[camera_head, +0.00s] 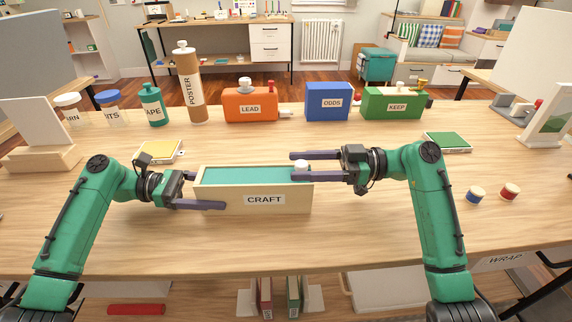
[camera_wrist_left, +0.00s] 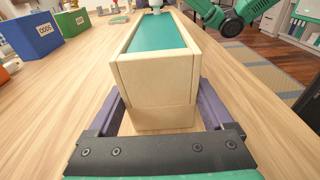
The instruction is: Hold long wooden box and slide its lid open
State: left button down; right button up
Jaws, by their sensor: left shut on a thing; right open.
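The long wooden box (camera_head: 228,203), labelled CRAFT, stands on the table in front of me. Its teal lid (camera_head: 245,174) lies in the top between the pale wooden walls, with a white knob (camera_head: 301,167) near the right end. My left gripper (camera_head: 208,190) is shut on the box's left end, one finger along the front face. In the left wrist view the box (camera_wrist_left: 150,85) sits between both fingers, with the teal lid (camera_wrist_left: 158,33) running away. My right gripper (camera_head: 305,165) is open at the right end, its fingers on the far and near sides of the knob.
Behind stand an orange LEAD box (camera_head: 250,106), a blue ODDS box (camera_head: 329,101), a green KEEP box (camera_head: 392,104) and a POSTER tube (camera_head: 190,88). A yellow notebook (camera_head: 160,151) lies behind my left gripper.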

aim_at(286, 175)
jog(key=a, duration=0.3)
jog(key=shift+w+a, duration=0.1)
jog(key=shift+a, duration=0.3)
grip_shut()
dwell(1.0)
